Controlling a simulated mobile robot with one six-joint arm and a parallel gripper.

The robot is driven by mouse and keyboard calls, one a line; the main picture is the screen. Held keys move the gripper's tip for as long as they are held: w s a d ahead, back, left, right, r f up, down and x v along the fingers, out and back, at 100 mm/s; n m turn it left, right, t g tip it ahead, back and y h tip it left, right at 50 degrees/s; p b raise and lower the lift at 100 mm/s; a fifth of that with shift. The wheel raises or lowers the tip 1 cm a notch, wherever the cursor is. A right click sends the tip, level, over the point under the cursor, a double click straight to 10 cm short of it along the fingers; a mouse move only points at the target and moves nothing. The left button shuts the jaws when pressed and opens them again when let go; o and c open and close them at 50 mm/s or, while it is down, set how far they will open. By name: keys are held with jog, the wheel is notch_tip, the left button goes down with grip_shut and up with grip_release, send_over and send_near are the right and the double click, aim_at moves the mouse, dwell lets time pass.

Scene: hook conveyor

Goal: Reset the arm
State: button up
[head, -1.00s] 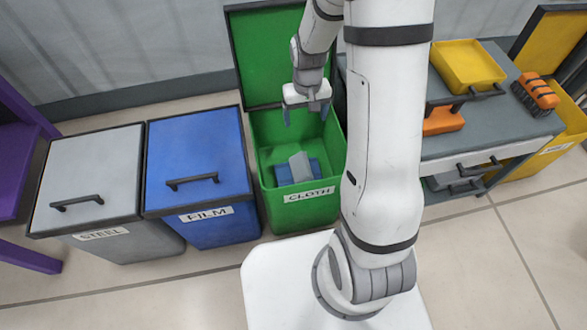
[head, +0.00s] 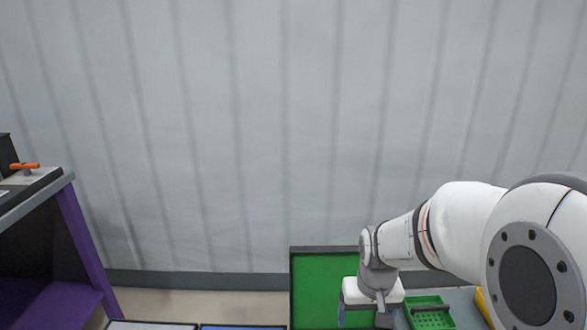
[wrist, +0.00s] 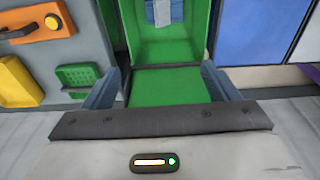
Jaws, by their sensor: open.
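My gripper (head: 363,318) is at the bottom of the head view, in front of the raised green lid (head: 318,290) of the cloth bin. It is open, with its two fingers apart and nothing between them. In the wrist view my gripper (wrist: 160,70) points over the open green bin (wrist: 165,53). The bin's lid (wrist: 170,86) shows between the fingers. A grey and blue item (wrist: 163,12) lies in the bin, apart from the fingers.
A blue bin lid (wrist: 251,30) is beside the green bin. A green basket (head: 428,314) stands to the right of my gripper. A purple-framed table (head: 85,245) is at the left. A pale wall (head: 230,140) fills the back.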

jog(key=s+r+p, duration=0.3)
jog(key=r+p, duration=0.2)
jog(key=r, duration=0.3)
jog(key=s+r+t+p, duration=0.1)
jog(key=s+r+p, duration=0.3)
jog(key=r, duration=0.4)
jog(key=s+r+p, duration=0.4)
jog(key=r+p, duration=0.1)
jog(key=r, duration=0.3)
jog(key=shift+r+p, duration=0.3)
